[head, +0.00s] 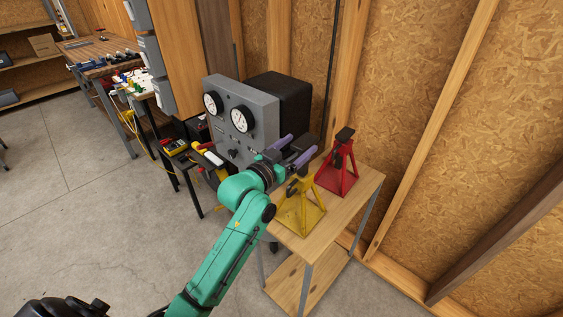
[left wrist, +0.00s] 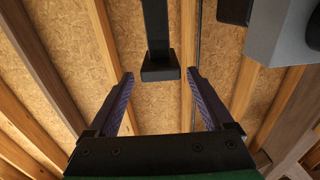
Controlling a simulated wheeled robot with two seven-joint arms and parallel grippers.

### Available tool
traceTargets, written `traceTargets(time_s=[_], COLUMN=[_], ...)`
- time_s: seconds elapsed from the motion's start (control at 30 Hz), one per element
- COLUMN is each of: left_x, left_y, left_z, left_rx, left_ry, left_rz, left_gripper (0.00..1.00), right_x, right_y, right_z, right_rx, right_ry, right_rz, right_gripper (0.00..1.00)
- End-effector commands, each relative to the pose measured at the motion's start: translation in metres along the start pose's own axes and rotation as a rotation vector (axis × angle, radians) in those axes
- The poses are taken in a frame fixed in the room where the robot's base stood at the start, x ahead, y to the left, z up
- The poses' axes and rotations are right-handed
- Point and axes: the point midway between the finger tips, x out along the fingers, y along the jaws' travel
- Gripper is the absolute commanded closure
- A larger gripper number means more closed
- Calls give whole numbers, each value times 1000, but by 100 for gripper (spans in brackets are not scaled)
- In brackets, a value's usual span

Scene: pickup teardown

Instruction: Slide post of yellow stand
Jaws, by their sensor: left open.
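The yellow stand (head: 299,218) is upright on the near part of a small wooden table. Its upper part, with dark pieces near the top, is partly hidden by my left gripper (head: 302,148). The gripper's purple fingers are apart and empty, above and beside the top of the yellow stand. In the left wrist view, a dark post (left wrist: 157,35) with a wider end block shows between and beyond the fingertips (left wrist: 160,75), apart from both fingers. I cannot tell for certain which stand that post belongs to. My right gripper is not in view.
A red stand (head: 337,173) is behind and right of the yellow one on the same table (head: 318,228). A grey gauge panel (head: 226,120) stands close left of the gripper; it also shows in the left wrist view (left wrist: 285,35). The wooden wall (head: 410,100) is behind.

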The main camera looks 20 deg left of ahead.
Motion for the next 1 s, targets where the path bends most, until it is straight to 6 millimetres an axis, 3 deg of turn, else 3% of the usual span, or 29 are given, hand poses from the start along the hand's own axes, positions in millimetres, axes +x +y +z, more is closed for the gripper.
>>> traceTargets(time_s=[0.2,0.33,0.83,0.93,1.0], left_x=[-52,-72,-78,-82,-93], left_y=[1,0,0,2,5], left_z=[4,2,-1,18,52], left_rx=[4,2,2,1,-3], left_ry=[-2,-1,-1,-71,-207], left_rz=[1,-1,0,-6,-18], left_gripper=[15,15,15,15,15], right_x=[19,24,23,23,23], right_y=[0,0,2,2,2], right_z=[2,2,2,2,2], right_rx=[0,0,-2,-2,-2], right_ry=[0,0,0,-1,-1], right_rz=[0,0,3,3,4], right_gripper=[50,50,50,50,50])
